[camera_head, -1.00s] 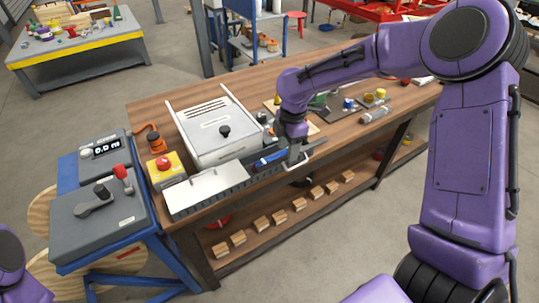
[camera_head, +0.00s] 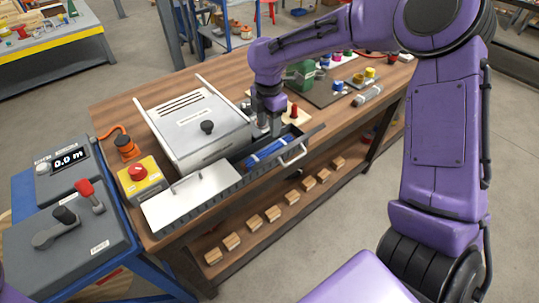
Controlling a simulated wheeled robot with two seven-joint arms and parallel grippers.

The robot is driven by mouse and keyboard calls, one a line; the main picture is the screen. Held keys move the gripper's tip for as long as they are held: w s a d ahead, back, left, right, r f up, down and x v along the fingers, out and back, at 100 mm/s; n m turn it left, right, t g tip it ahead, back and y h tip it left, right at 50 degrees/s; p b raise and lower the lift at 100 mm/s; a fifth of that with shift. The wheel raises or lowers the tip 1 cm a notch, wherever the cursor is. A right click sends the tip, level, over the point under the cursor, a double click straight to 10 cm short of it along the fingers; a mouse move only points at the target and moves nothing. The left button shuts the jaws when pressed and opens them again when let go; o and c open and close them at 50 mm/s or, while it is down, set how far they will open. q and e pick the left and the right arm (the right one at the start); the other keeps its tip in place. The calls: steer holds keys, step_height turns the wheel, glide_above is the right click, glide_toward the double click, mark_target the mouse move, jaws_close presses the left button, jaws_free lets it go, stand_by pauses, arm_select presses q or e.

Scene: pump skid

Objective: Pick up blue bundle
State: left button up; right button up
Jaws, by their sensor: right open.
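The blue bundle (camera_head: 268,150) lies in a dark open-topped tray (camera_head: 231,185) along the front edge of the wooden bench. A metal handle (camera_head: 294,154) stands at the tray's right part, beside the bundle. My right gripper (camera_head: 265,130) points down just behind the bundle, close to the tray's back wall. It is open and holds nothing that I can see; its fingertips are small and partly hidden. My left gripper is out of view.
A white lidded box (camera_head: 196,130) stands behind the tray, with a white cover plate (camera_head: 190,197) over the tray's left part. A yellow box with a red button (camera_head: 138,180) is at left.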

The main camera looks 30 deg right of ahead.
glide_above(269, 149)
steer(key=f, duration=0.4)
steer(key=shift+w+f, duration=0.2)
steer(key=shift+f, duration=0.2)
steer(key=f, duration=0.3)
steer(key=f+p, duration=0.1)
steer(key=shift+s+f, duration=0.3)
steer(key=shift+f, duration=0.1)
steer(key=shift+w+f, duration=0.1)
steer(key=shift+f, duration=0.4)
steer(key=shift+r, duration=0.1)
steer(key=c, duration=0.6)
